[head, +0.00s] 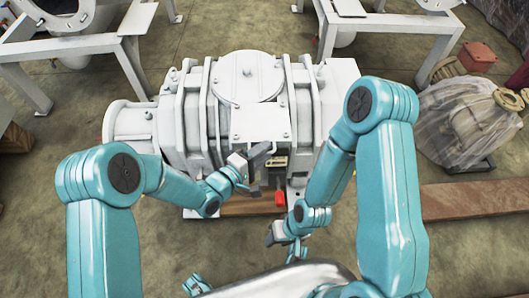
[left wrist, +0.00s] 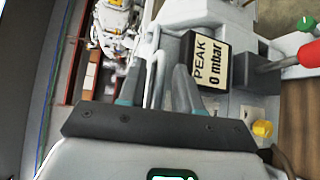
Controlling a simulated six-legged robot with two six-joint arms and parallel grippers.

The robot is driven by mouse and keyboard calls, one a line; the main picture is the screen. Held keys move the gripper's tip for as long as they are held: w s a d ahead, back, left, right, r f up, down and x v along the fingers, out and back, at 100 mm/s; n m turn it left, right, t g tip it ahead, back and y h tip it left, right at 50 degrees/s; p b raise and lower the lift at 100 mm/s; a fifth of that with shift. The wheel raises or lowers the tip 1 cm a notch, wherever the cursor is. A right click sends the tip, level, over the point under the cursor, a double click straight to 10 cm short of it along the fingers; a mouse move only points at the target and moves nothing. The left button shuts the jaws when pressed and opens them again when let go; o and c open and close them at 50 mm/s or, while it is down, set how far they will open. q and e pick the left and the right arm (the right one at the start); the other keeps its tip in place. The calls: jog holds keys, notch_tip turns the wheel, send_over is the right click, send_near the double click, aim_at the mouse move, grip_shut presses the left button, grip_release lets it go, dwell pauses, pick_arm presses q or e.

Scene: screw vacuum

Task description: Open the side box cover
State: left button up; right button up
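The white screw vacuum pump (head: 190,130) stands in the middle of the head view. A flat white plate (head: 260,122) sits on its near side; I cannot tell for sure whether this is the side box cover. My left gripper (head: 258,158) is at the lower edge of this plate. In the left wrist view, the left gripper (left wrist: 160,78) has its fingers apart, with a thin pale bar between them; contact is unclear. My right gripper (head: 272,238) is low and apart from the pump; its fingers are too small to judge.
A "PEAK 0 mbar" display (left wrist: 210,62) is right beside the left fingers, with a red-handled part (left wrist: 300,54) and a yellow knob (left wrist: 262,129) nearby. The red part (head: 280,198) also shows in the head view. A plastic-wrapped machine (head: 465,120) stands at right.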

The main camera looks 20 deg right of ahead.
pick_arm(q)
jog(key=shift+w+d, duration=0.1)
jog(key=shift+d, duration=0.15)
pick_arm(e)
jog(key=shift+a, duration=0.1)
